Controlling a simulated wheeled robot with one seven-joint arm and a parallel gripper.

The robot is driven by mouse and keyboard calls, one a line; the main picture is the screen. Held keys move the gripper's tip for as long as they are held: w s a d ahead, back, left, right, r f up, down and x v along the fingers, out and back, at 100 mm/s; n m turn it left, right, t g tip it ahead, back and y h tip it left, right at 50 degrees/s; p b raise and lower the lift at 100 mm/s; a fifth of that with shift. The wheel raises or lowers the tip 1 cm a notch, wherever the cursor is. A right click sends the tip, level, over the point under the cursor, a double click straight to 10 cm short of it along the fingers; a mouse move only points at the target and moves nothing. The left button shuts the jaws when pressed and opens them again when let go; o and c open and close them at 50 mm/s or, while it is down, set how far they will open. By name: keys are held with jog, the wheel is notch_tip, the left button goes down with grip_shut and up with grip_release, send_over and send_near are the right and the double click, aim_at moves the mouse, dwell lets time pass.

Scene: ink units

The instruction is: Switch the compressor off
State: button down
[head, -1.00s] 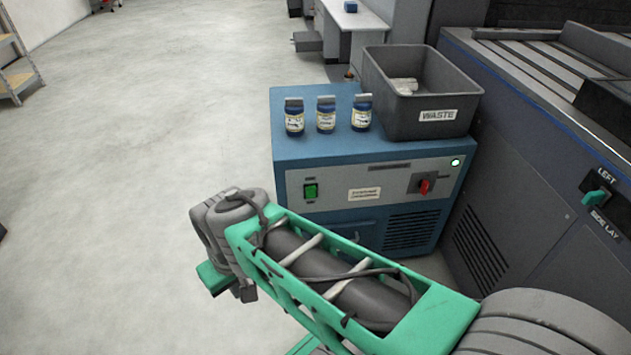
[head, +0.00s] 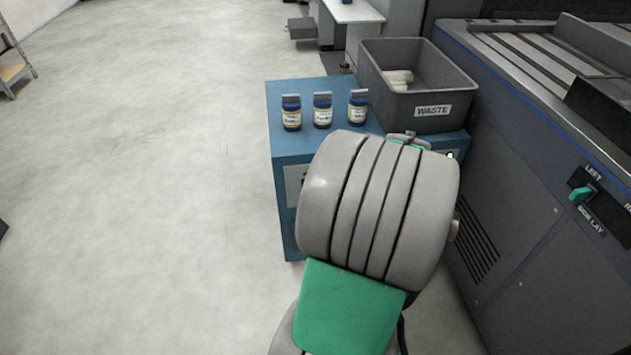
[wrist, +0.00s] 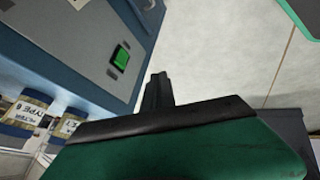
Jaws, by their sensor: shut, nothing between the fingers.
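The compressor is a blue cabinet (head: 288,215) with a grey front panel; my arm hides most of its front in the head view. In the wrist view the compressor's panel (wrist: 75,30) fills the upper left, with a lit green rocker switch (wrist: 120,57) on it. My gripper (wrist: 157,84) is shut and empty, its tips to the right of and below the switch in that view, apparently apart from it. My gripper is hidden behind my arm in the head view. The red knob on the panel is hidden now.
Several small blue jars, one of them (head: 291,113), stand on the cabinet's top beside a grey waste bin (head: 432,112). A dark machine (head: 530,190) with a green side-lay knob (head: 581,194) is close on the right. The floor to the left is clear.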

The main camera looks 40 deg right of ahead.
jog(key=shift+n+t+h, duration=0.3)
jog(key=shift+n+t, duration=0.3)
jog(key=d, duration=0.1)
jog(key=s+d, duration=0.1)
jog(key=d, duration=0.1)
jog(key=s+d, duration=0.1)
jog(key=shift+s+d+r, duration=0.15)
jog(key=shift+d+r, duration=0.1)
jog(key=shift+r, duration=0.05)
jog(key=shift+f, duration=0.1)
jog(key=w+d+f+b, duration=0.1)
jog(key=w+f+b, duration=0.4)
jog(key=w+f, duration=0.2)
jog(key=w, duration=0.2)
jog(key=shift+w+d, duration=0.3)
jog(key=shift+d, duration=0.05)
jog(key=shift+w+d+r+p, duration=0.1)
jog(key=shift+w+r+p, duration=0.05)
jog(key=shift+r+p, duration=0.3)
jog(key=shift+w+d+r+p, duration=0.1)
jog(key=shift+r+p, duration=0.3)
